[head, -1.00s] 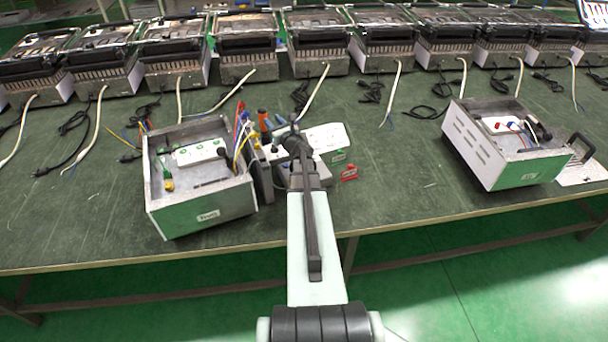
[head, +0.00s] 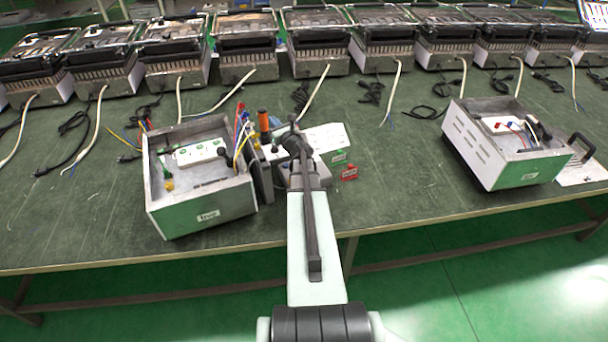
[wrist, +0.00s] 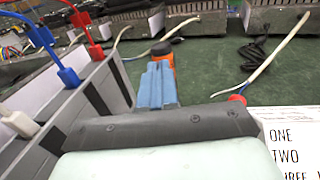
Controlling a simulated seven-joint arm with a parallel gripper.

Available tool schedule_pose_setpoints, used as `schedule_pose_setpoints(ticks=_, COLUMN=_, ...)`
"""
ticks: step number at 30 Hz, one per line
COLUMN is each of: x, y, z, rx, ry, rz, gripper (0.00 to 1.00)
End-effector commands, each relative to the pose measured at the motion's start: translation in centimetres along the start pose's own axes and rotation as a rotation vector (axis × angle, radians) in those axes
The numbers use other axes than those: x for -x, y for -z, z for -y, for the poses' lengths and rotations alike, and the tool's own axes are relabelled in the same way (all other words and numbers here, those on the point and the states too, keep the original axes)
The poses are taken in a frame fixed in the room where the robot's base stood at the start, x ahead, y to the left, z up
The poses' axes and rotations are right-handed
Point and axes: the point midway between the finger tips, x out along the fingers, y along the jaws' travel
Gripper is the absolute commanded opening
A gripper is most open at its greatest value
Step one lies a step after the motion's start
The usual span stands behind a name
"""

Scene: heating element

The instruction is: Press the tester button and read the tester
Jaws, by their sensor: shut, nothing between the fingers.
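My gripper (wrist: 157,88) shows in the wrist view as two pale blue fingers, shut together with nothing held. In the head view my arm hides the fingers. A grey box-shaped device with red and blue leads, which looks like the tester (wrist: 75,115), stands left of the fingers in the wrist view. In the head view it looks like the dark slab (head: 260,178) against the metal box, partly behind my arm. An orange-handled tool (wrist: 165,52) shows just beyond the fingertips; contact cannot be told. I cannot make out the tester's button or its reading.
An open metal box (head: 205,200) with a white socket strip stands left of my arm. Another open box (head: 495,150) stands at right. A printed white sheet (wrist: 288,140) and a red tag (head: 348,172) lie right of my gripper.

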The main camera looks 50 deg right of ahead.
Motion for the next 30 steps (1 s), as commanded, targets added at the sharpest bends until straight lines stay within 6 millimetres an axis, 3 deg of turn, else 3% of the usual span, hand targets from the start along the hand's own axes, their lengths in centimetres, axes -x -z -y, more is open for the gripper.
schedule_pose_setpoints(ticks=22, x=0.2, y=-0.1, z=0.6, rx=0.001, ry=0.008, rz=0.001, gripper=0.0)
schedule_pose_setpoints(ticks=30, x=0.8, y=-4.9, z=3.2, rx=0.029, ry=0.039, rz=0.051, gripper=0.0)
